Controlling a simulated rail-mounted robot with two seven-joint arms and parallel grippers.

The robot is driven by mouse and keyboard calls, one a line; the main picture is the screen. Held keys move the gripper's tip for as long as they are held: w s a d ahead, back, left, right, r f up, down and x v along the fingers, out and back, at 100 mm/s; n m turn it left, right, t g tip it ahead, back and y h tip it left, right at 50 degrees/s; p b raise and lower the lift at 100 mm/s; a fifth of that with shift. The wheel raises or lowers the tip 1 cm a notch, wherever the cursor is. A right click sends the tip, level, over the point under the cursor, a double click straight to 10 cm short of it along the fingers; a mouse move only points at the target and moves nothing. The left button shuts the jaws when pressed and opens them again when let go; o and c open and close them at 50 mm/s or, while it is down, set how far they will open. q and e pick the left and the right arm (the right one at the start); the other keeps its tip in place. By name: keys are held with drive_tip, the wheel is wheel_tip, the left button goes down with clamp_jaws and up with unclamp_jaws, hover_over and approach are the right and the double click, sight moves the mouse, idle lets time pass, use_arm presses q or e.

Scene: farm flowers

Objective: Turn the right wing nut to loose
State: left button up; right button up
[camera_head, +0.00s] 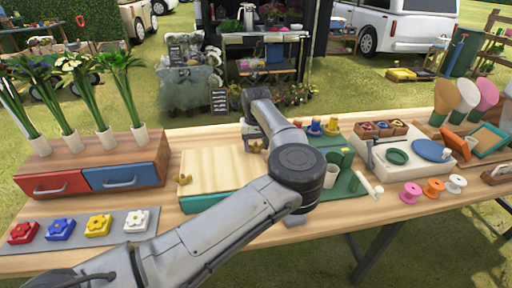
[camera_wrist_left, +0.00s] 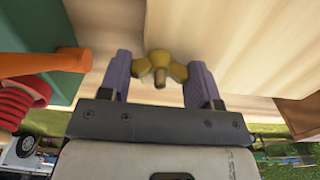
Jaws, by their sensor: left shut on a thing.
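The flower press is a pale wooden board (camera_head: 215,168) with a teal edge on the table. The right wing nut (camera_head: 254,148) is brass-yellow and sits at the board's far right, partly hidden by my left arm. In the left wrist view the wing nut (camera_wrist_left: 160,70) lies between the purple fingers of my left gripper (camera_wrist_left: 160,80), its wings spread towards both fingers. My left gripper is shut on it. The left wing nut (camera_head: 184,180) stands at the board's left side, clear of the gripper. My right gripper is not in view.
A chest with red and blue drawers (camera_head: 90,168) holding flower vases stands left. Flower tiles on a grey mat (camera_head: 45,240) lie in front of it. Right of my arm are a green mat (camera_head: 350,190), a white stand (camera_head: 420,160) and several ribbon spools (camera_head: 433,188).

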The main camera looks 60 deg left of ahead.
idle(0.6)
use_arm(q)
drive_tip(key=o, duration=0.9)
